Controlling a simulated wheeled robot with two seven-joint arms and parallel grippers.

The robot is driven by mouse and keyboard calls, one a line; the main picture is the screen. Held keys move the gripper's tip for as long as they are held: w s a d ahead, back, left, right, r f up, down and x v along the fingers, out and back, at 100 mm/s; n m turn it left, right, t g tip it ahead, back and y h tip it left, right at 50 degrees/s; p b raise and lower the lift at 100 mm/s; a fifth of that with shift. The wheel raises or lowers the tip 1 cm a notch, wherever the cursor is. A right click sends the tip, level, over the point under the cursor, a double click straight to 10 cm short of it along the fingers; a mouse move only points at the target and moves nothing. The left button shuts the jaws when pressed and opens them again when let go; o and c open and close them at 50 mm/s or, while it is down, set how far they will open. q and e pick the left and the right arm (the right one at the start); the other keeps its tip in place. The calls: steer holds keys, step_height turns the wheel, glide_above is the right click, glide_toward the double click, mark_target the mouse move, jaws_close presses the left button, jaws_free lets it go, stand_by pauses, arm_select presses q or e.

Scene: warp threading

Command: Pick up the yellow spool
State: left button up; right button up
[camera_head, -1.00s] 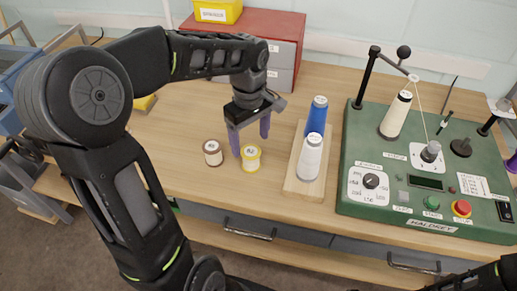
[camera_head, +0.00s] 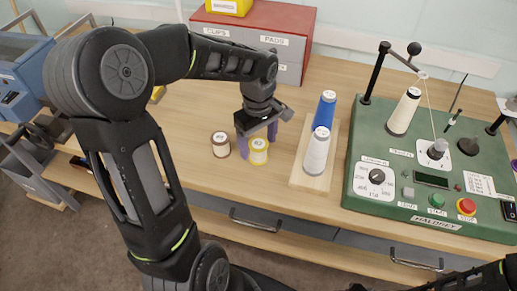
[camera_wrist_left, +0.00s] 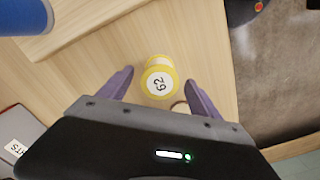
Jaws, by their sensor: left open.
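The yellow spool (camera_head: 258,152) stands upright on the wooden table, just right of a brown spool (camera_head: 221,145). In the left wrist view the yellow spool (camera_wrist_left: 158,78) shows its white top label between and beyond the two purple fingertips. My left gripper (camera_head: 257,139) is open above and behind it, with its fingers pointing down; in the left wrist view the gripper (camera_wrist_left: 157,80) has nothing between its fingers that it touches visibly. My right gripper is not seen; only a bit of dark arm shows at the lower right.
A wooden board (camera_head: 324,182) right of the yellow spool holds a white cone (camera_head: 317,152) and a blue cone (camera_head: 325,110). A green machine (camera_head: 400,197) fills the right side. Red and grey drawers (camera_head: 285,51) stand behind. The table front edge is close to the spools.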

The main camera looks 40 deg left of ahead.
mark_target(258, 145)
arm_select(q)
step_height(258, 145, down, 4)
steer(key=shift+r, duration=0.25)
steer(key=shift+c, duration=0.3)
steer(key=c, duration=1.4)
step_height(258, 145, up, 10)
steer(key=shift+r+b, duration=0.1)
steer(key=shift+b, duration=0.3)
steer(key=shift+s, duration=0.1)
stand_by(0.3)
